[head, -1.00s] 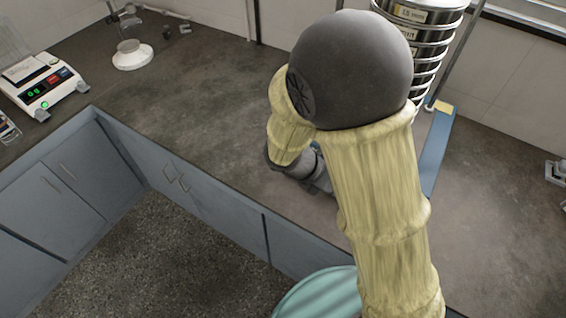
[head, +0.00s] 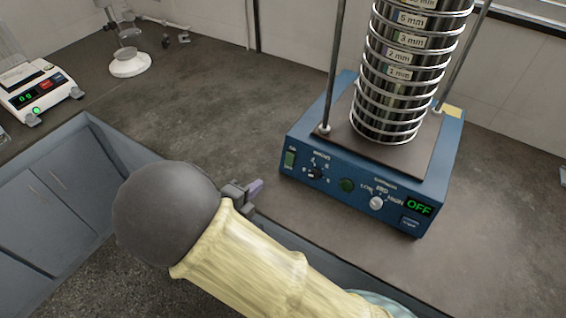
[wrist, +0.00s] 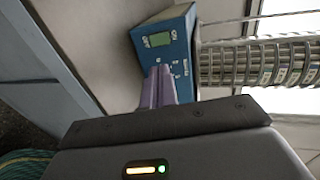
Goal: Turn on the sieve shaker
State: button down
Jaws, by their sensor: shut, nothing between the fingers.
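The sieve shaker has a blue base (head: 440,185) with a stack of round metal sieves (head: 400,75) held between two rods. Its front panel carries a green rocker switch (head: 290,160) at the left, a black knob (head: 315,174), a dark green round button (head: 347,185), a pale knob (head: 376,202) and a display (head: 418,207) reading OFF. My gripper (head: 255,187) is shut and empty, left of the panel and apart from it. In the wrist view its purple fingers (wrist: 158,87) overlap part of the panel, with the green switch (wrist: 157,40) beyond their tips.
A balance (head: 40,95) with a lit green display stands at the far left. A white-based stand (head: 130,63) is at the back left. The worktop (head: 215,110) between them and the shaker is mostly clear. Blue cabinets (head: 50,200) lie below its edge.

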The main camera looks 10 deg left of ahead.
aim_at(288, 156)
jog(key=x, duration=0.9)
jog(key=r+x, duration=0.1)
jog(key=x, duration=0.4)
jog(key=shift+w, duration=0.1)
jog(key=shift+r+p, duration=0.15)
jog(key=shift+p, duration=0.3)
